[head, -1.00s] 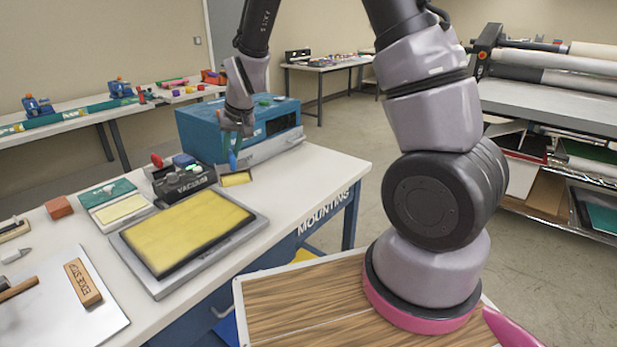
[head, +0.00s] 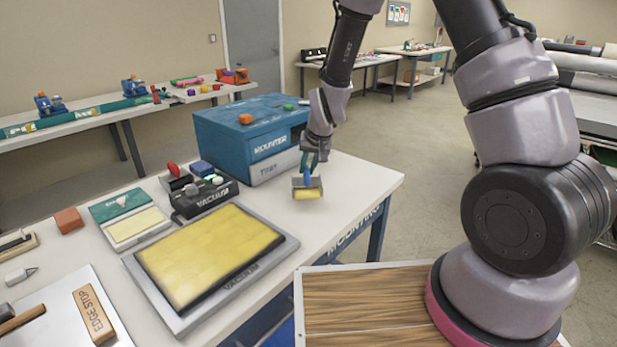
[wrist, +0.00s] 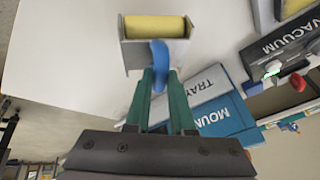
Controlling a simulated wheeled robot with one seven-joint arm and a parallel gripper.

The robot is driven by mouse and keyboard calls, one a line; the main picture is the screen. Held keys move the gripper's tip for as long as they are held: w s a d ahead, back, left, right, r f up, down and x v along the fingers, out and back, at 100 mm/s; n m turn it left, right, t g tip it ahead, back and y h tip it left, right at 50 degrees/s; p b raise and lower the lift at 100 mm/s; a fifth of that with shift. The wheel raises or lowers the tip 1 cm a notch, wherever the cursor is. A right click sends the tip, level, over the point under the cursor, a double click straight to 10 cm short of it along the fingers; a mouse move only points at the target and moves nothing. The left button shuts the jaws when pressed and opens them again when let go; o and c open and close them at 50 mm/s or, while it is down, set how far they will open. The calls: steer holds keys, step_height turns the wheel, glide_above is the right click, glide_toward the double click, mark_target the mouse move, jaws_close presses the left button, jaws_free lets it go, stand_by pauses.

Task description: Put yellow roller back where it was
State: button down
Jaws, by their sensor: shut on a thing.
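The yellow roller (head: 308,193) has a yellow cylinder in a grey metal frame and a blue handle. My gripper (head: 312,168) is shut on the blue handle, and the roller hangs below it, near the right end of the mounting table (head: 355,180). In the wrist view the yellow roller (wrist: 156,26) is at the top, with its blue handle between the teal fingers of my gripper (wrist: 163,75). I cannot tell whether the roller touches the tabletop or is just above it.
The blue mounter box (head: 225,135) with its grey tray front stands behind and left of the roller. A yellow vacuum plate (head: 283,240) lies left and nearer. The black vacuum unit (head: 225,195) and a teal-and-yellow pad (head: 117,207) are further left. Tabletop around the roller is clear.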

steer(key=shift+f, duration=1.45)
steer(key=shift+f, duration=0.15)
steer(key=c, duration=0.8)
jaws_free()
steer(key=w+d+v, duration=0.2)
steer(key=v, duration=1.9)
steer(key=s+d+r+m+t, duration=0.1)
steer(key=s+d+r, duration=0.3)
steer(key=s+r, duration=0.2)
steer(key=s+d+r+m+t, duration=0.1)
steer(key=s+d+r, duration=0.4)
steer(key=s+r, duration=0.1)
steer(key=s+d+r+m, duration=0.1)
steer(key=s+d+r, duration=0.4)
steer(key=s+r, duration=0.1)
steer(key=shift+s+m+t, duration=0.3)
steer(key=shift+t, duration=0.1)
